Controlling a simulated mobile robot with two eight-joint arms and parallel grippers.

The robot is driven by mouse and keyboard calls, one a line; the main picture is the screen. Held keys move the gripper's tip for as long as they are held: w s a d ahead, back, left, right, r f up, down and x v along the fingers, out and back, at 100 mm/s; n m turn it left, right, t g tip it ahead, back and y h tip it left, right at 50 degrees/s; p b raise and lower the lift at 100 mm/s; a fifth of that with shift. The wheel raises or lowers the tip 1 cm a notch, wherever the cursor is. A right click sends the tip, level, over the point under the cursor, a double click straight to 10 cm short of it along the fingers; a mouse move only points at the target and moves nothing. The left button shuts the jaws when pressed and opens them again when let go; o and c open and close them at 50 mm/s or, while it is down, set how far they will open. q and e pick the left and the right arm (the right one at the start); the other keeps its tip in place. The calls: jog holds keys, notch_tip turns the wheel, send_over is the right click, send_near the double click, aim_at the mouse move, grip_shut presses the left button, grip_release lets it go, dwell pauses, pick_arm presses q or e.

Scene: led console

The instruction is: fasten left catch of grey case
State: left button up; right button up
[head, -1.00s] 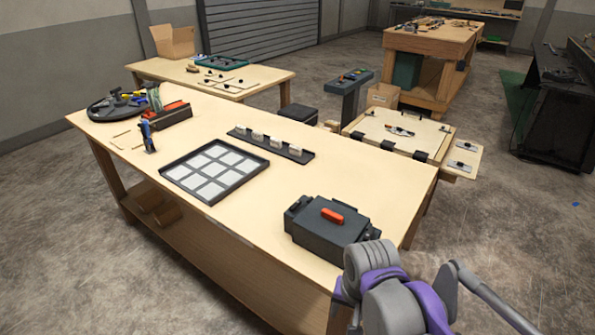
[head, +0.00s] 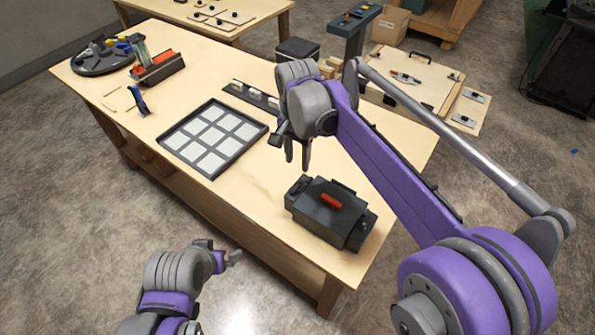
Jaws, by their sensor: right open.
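The dark grey case (head: 310,218) with a red-orange handle (head: 331,201) on its lid sits near the right front end of the wooden workbench (head: 215,190). Fittings stick out at both of its ends, but the state of its left catch is too small to tell. My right gripper (head: 297,157) hangs open and empty, fingers down, above the bench just beyond the case's left end, apart from it. My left gripper (head: 232,257) is low in front of the bench, away from the case; its fingers are too unclear to read.
A black tray of pale squares (head: 256,130) lies left of the case. A dark rack (head: 239,88) stands behind it, partly hidden by my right arm. A round dark tray (head: 100,58) and a red-topped holder (head: 157,68) are at the far left. Bare bench surrounds the case's left side.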

aim_at(298, 185)
notch_tip(298, 185, down, 10)
jog(key=shift+w+r, duration=0.15)
jog(key=shift+r, duration=0.1)
grip_shut()
dwell(0.3)
